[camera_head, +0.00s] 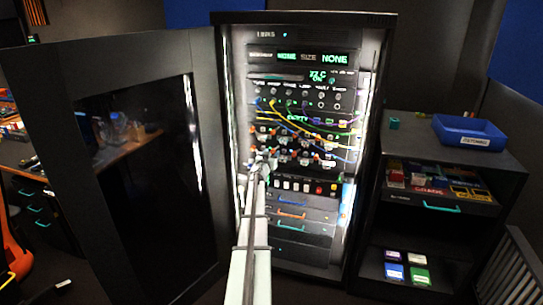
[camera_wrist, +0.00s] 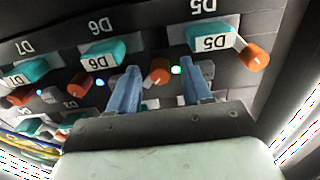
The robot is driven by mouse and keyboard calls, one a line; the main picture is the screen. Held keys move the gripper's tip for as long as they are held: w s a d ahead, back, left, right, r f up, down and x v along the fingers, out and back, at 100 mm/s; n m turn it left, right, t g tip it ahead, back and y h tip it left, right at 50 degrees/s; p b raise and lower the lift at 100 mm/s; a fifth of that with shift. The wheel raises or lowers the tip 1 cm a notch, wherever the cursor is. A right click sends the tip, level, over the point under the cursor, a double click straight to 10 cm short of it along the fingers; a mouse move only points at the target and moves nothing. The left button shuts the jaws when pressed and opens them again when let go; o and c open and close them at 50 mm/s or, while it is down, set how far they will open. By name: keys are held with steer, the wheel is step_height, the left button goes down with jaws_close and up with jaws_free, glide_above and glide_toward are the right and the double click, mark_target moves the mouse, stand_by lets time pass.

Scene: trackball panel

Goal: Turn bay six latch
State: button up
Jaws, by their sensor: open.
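In the wrist view, the upside-down label D6 sits above a teal handle (camera_wrist: 105,55). The orange bay six latch (camera_wrist: 159,72) is to its right and appears between the two blue fingers of my gripper (camera_wrist: 158,65). The fingers are open, with a gap on each side of the latch; I cannot tell how deep they reach around it. The latch's base is partly hidden. In the head view, my gripper (camera_head: 262,163) is at the lower row of the rack's drive bays, and it hides the latch there.
D5's teal handle (camera_wrist: 208,38) and orange latch (camera_wrist: 253,56) are to the right; D7's teal handle (camera_wrist: 28,72) is to the left. Colored cables (camera_head: 300,117) cross the rack above my gripper. The open cabinet door (camera_head: 205,150) stands on the left.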

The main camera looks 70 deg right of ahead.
steer(key=shift+c, duration=0.3)
jaws_close()
steer(key=shift+m, duration=0.4)
steer(key=m, duration=1.6)
steer(key=shift+w+r+m, duration=0.1)
steer(key=shift+m, duration=0.6)
